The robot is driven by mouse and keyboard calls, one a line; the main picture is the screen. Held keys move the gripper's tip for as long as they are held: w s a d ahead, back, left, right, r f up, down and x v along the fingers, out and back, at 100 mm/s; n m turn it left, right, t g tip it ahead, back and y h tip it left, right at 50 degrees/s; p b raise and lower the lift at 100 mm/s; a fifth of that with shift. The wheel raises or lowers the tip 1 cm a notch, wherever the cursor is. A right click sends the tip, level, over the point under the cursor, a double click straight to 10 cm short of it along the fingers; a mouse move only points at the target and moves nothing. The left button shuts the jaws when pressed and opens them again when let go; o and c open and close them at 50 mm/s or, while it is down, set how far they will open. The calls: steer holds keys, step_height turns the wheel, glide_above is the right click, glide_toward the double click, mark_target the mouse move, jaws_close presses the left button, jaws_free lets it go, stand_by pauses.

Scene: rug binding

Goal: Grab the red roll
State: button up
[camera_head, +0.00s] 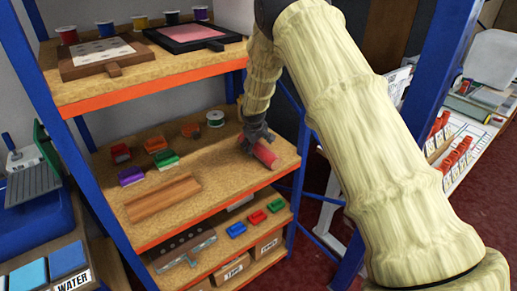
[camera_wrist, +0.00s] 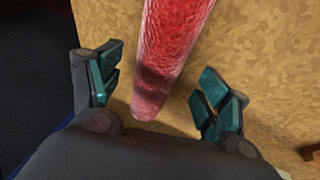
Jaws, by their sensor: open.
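The red roll (camera_head: 265,154) is a glossy red cylinder on the middle shelf, near its right end. In the wrist view the red roll (camera_wrist: 172,45) runs from the top edge down between my fingers. My gripper (camera_head: 257,135) is over the roll on that shelf. In the wrist view my gripper (camera_wrist: 155,90) is open, with a teal-padded finger on each side of the roll and a gap on both sides. The roll's upper end is outside the wrist view.
The middle shelf (camera_head: 225,178) also holds a white spool (camera_head: 215,118), small coloured blocks and a wooden board (camera_head: 162,198). A blue post (camera_head: 305,130) stands close right of my gripper. The upper shelf (camera_head: 140,80) carries framed pieces and several spools.

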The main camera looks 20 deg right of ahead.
steer(key=shift+p+x, duration=0.45)
steer(key=shift+x, duration=1)
steer(key=shift+c, duration=0.4)
steer(key=c, duration=1.1)
